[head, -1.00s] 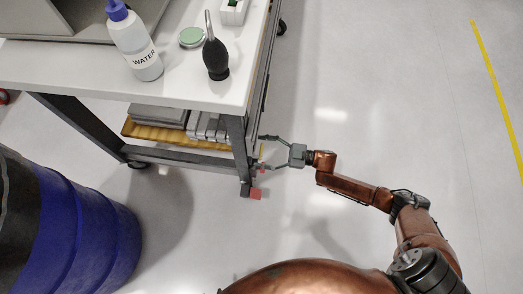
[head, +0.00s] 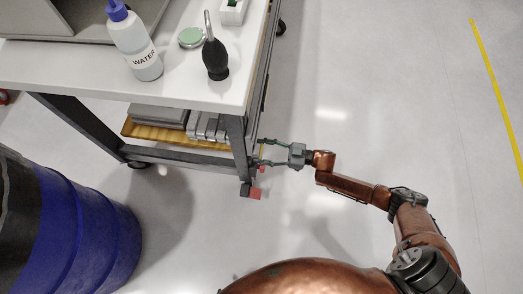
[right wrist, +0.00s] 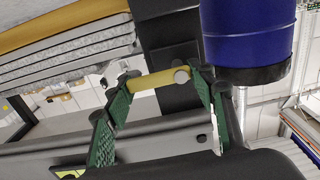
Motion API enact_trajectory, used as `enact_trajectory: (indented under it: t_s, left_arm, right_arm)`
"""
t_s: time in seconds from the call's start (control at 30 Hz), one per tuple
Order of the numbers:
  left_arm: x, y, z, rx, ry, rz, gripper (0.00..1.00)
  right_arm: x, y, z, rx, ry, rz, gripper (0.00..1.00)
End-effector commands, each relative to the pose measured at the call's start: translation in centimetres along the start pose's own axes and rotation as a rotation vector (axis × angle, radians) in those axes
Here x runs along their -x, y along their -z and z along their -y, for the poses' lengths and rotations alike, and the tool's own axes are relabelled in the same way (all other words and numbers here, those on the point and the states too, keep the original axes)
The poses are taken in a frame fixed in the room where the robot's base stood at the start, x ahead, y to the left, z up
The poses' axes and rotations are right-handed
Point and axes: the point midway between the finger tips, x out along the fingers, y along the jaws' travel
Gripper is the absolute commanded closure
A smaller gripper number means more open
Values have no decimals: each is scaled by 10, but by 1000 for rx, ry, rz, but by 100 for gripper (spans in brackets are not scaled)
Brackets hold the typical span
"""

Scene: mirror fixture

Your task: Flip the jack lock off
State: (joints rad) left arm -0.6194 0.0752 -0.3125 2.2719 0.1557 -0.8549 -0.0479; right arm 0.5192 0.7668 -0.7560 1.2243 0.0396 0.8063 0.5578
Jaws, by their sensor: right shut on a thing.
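A short yellow bar (right wrist: 152,81) with a round grey end, which I take to be the jack lock, shows in the right wrist view. It spans between the two green-padded fingers of my right gripper (right wrist: 163,80), which is shut on it. In the head view my right gripper (head: 260,151) reaches from the right to the cart's near right leg (head: 237,145), one finger above the other. The bar is only a tiny yellow trace there. A red piece (head: 256,194) sits low at the foot of this leg. My left gripper is not in view.
The white cart top (head: 100,82) carries a water bottle (head: 135,42), a black blower (head: 215,58) and a round green-topped tin (head: 191,37). A blue barrel (head: 85,235) stands at lower left. The floor right of the cart is clear.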

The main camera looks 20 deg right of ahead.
Motion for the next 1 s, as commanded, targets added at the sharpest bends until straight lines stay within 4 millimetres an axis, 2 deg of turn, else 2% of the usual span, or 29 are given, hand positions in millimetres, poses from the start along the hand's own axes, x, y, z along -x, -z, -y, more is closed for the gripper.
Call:
enact_trajectory:
  t_s: [0.33,0.37,0.6,0.87,1.0]
  left_arm:
    - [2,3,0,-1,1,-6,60]
    - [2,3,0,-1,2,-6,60]
    - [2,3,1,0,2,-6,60]
    - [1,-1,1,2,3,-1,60]
    - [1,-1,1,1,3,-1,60]
  right_arm:
    - [0,-1,-1,-41,-1,1,73]
    - [0,-1,-1,-41,-1,1,48]
    - [0,-1,0,-38,-1,1,31]
    - [0,-1,0,-37,0,1,30]
    - [8,-2,-1,-37,-1,2,30]
